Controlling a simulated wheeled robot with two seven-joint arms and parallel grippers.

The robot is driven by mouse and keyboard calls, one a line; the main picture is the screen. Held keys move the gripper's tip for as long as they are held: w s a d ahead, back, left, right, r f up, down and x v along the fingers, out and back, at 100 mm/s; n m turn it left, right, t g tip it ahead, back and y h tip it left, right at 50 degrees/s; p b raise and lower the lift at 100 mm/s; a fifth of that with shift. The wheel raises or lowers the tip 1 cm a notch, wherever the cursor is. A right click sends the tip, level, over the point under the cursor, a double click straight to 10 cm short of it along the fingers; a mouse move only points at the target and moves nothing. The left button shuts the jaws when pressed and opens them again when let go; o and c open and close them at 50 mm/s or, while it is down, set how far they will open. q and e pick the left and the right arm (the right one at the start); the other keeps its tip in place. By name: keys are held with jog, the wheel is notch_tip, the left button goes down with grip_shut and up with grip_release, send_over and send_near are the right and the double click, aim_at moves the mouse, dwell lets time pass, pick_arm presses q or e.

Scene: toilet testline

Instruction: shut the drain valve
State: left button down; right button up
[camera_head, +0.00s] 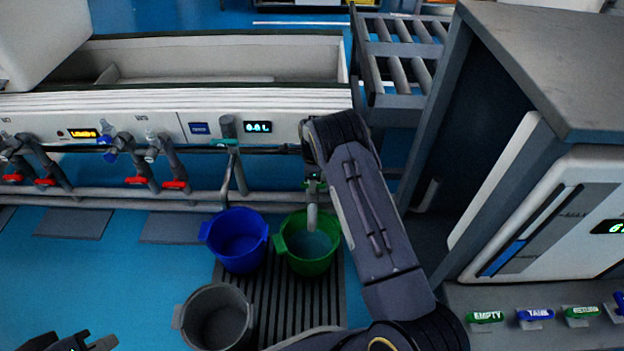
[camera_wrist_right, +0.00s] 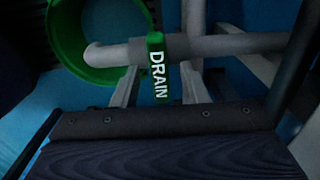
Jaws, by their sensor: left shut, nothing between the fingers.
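The drain valve's green handle, lettered DRAIN (camera_wrist_right: 158,75), lies crosswise over a grey pipe (camera_wrist_right: 235,45) in the right wrist view. In the head view a small part of the green handle (camera_head: 316,185) shows above the green bucket (camera_head: 308,262), where the pipe's spout (camera_head: 312,217) points down. My right gripper (camera_wrist_right: 162,82) is open, with one finger on each side of the handle and a visible gap on both sides. In the head view my right arm mostly hides that gripper. My left gripper (camera_head: 88,343) is shut and empty at the bottom left edge, partly cut off.
A blue bucket (camera_head: 237,240) and a grey bucket (camera_head: 218,318) stand beside the green one near a slatted floor grate (camera_head: 275,305). Several red-handled valves (camera_head: 136,181) line the pipes to the left. A grey cabinet (camera_head: 555,60) stands close at the right.

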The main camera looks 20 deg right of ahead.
notch_tip(320, 180, up, 8)
jog(key=p, duration=0.3)
jog(key=shift+f, duration=0.1)
dwell(0.5)
